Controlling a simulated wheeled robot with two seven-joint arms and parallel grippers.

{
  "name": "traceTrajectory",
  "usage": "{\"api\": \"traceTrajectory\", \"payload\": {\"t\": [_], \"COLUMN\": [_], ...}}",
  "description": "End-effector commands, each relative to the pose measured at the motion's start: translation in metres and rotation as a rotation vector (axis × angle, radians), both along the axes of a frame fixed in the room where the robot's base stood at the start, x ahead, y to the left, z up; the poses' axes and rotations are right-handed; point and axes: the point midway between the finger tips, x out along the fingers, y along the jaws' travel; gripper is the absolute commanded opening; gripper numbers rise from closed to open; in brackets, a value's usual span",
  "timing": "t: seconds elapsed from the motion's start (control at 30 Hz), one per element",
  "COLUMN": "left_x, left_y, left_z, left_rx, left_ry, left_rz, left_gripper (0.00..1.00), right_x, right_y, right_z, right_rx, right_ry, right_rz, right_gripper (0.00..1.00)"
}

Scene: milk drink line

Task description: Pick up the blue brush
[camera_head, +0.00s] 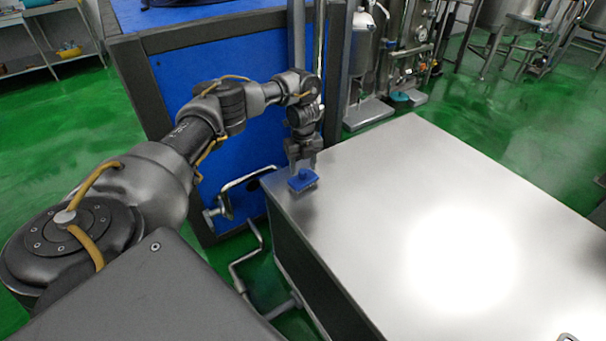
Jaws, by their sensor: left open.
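The blue brush (303,181) lies on the metal table (375,190), close to its far left corner. My left gripper (303,164) points down directly above the brush, with its jaws open. Its fingertips are at or just above the top of the brush; I cannot tell whether they touch it. My right gripper does not show.
The table top is mostly bare, with a bright glare at its middle. A blue machine panel (215,85) with a dark frame stands behind and left of the table. Metal pipes (240,185) stick out beside the table's left edge. Tanks and equipment stand at the back.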

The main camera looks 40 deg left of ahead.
Motion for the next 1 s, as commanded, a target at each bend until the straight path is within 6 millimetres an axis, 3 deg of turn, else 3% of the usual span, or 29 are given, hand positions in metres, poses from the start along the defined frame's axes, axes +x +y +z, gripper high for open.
{"api": "traceTrajectory", "payload": {"t": [0.2, 0.47, 0.83, 1.0], "left_x": [0.000, 0.000, 0.000, 0.000], "left_y": [0.000, 0.000, 0.000, 0.000], "left_z": [-0.022, -0.024, -0.024, -0.024], "left_rx": [0.001, 0.000, 0.000, 0.000], "left_ry": [0.000, -0.001, -0.002, -0.002], "left_rz": [0.002, 0.000, 0.001, 0.001], "left_gripper": [0.51, 0.50, 0.02, 0.00], "right_x": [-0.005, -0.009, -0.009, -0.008], "right_y": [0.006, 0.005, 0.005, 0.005], "right_z": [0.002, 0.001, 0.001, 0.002], "right_rx": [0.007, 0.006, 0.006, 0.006], "right_ry": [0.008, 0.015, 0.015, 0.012], "right_rz": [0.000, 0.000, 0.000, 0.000], "right_gripper": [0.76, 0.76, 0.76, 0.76]}}
